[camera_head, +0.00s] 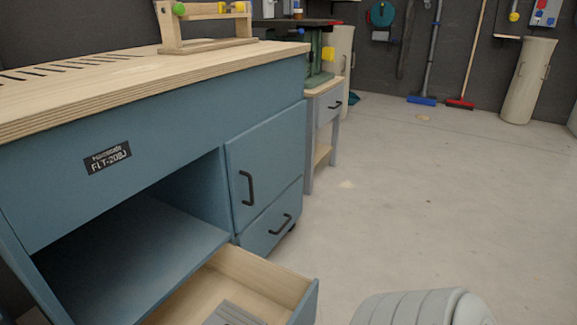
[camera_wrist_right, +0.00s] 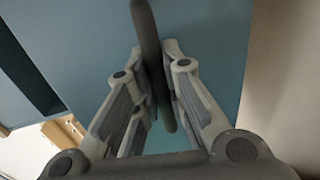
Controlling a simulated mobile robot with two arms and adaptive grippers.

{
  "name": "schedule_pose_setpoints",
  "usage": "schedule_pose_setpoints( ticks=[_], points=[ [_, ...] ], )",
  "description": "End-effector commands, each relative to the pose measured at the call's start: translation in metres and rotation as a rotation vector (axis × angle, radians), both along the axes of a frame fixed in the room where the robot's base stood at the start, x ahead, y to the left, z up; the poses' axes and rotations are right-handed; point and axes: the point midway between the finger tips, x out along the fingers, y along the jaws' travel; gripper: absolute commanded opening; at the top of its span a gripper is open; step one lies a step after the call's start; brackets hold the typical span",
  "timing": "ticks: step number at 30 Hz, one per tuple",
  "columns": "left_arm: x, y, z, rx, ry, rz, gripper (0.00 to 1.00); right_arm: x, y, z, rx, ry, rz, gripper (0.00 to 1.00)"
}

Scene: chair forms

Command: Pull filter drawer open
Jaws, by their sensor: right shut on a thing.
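The filter drawer (camera_head: 262,278) of the blue workbench stands partly out at the bottom of the head view, with its pale wooden inside showing. Its blue front (camera_head: 306,306) is seen almost edge-on and is cut off by the frame. In the right wrist view, my right gripper (camera_wrist_right: 157,60) is shut on a dark bar handle (camera_wrist_right: 147,30) on a blue panel (camera_wrist_right: 215,60). The handle runs between its fingers. The head view does not show this grip. My left gripper is not in view.
A grey slatted piece (camera_head: 232,314) shows inside the drawer. A closed cupboard door (camera_head: 265,165) and a lower drawer (camera_head: 272,222) with dark handles are to the right of the open bay (camera_head: 130,255). The grey floor (camera_head: 420,210) on the right is clear.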

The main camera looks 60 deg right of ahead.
Motion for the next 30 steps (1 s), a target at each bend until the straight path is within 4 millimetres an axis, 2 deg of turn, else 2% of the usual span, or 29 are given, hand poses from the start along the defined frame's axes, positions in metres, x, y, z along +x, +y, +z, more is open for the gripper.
schedule_pose_setpoints(
  ticks=[3, 4, 9, 20, 23, 30],
  points=[
    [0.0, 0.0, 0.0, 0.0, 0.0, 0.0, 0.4, -0.001, 0.0, -0.001, 0.001, 0.003, -0.001, 0.0],
    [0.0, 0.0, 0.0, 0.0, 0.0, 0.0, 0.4, 0.0, 0.0, -0.001, 0.001, 0.003, -0.001, 0.15],
    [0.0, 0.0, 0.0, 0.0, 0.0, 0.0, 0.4, 0.0, 0.0, -0.001, 0.001, 0.002, -0.001, 0.34],
    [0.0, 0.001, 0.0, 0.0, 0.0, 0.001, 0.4, -0.005, -0.001, 0.0, 0.0, 0.002, -0.001, 0.34],
    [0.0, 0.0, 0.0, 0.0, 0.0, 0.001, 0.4, -0.018, -0.002, 0.003, 0.001, 0.003, -0.001, 0.34],
    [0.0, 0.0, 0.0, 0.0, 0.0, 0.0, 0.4, -0.068, -0.005, 0.012, 0.0, 0.005, -0.001, 0.34]
  ],
)
